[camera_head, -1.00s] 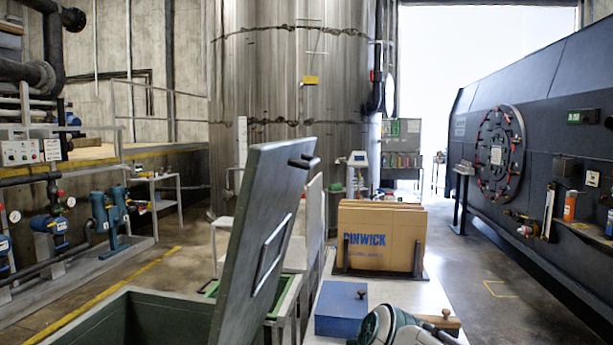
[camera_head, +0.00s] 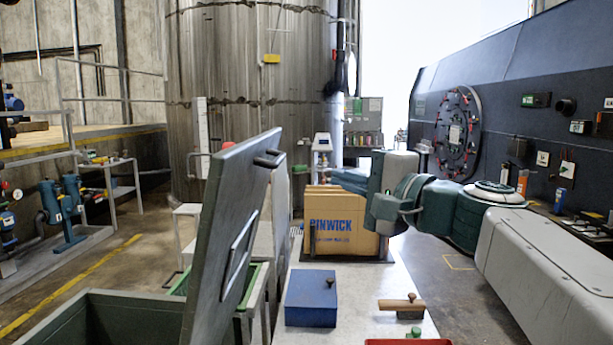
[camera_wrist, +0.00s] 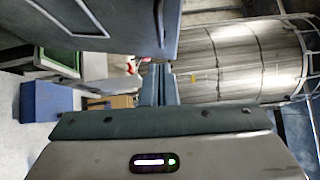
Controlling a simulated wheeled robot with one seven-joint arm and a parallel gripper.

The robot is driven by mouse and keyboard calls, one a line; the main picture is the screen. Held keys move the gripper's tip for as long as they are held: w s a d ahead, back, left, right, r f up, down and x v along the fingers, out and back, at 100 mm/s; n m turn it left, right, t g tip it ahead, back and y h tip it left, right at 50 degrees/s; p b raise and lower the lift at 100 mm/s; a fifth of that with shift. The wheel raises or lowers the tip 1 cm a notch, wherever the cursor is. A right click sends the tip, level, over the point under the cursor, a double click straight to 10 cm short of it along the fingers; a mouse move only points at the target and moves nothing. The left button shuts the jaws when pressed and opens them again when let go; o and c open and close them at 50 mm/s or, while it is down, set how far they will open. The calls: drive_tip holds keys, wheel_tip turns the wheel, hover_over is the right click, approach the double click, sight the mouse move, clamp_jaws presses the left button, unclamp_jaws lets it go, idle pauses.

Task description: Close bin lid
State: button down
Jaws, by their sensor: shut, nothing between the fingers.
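The green-grey bin (camera_head: 95,300) stands at the lower left of the head view. Its lid (camera_head: 218,225) is open, standing steeply and leaning to the right at the top. A dark handle (camera_head: 268,161) sits near the lid's top edge, and a rectangular frame is on its face. My gripper (camera_head: 335,178) is to the right of the lid, pointing left, with a gap between them in the head view. In the wrist view my gripper (camera_wrist: 159,68) is shut and empty, its tips close to the edge of the lid (camera_wrist: 110,25); contact cannot be told.
A white table (camera_head: 345,290) holds a blue box (camera_head: 311,298), a wooden-handled tool (camera_head: 402,305) and a cardboard box (camera_head: 325,235) behind my gripper. A red tray edge (camera_head: 408,342) shows at the bottom. A large metal tank (camera_head: 250,80) stands behind. The left floor is open.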

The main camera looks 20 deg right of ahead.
drive_tip(key=p, duration=0.1)
approach(280, 163)
drive_tip(key=w+d, duration=0.1)
drive_tip(key=w, duration=0.2)
drive_tip(key=a, duration=0.1)
drive_tip(key=w+a+p, duration=0.1)
drive_tip(key=a, duration=0.1)
drive_tip(key=shift+w+r, duration=0.1)
drive_tip(key=shift+w+a, duration=0.15)
drive_tip(key=shift+a, duration=0.25)
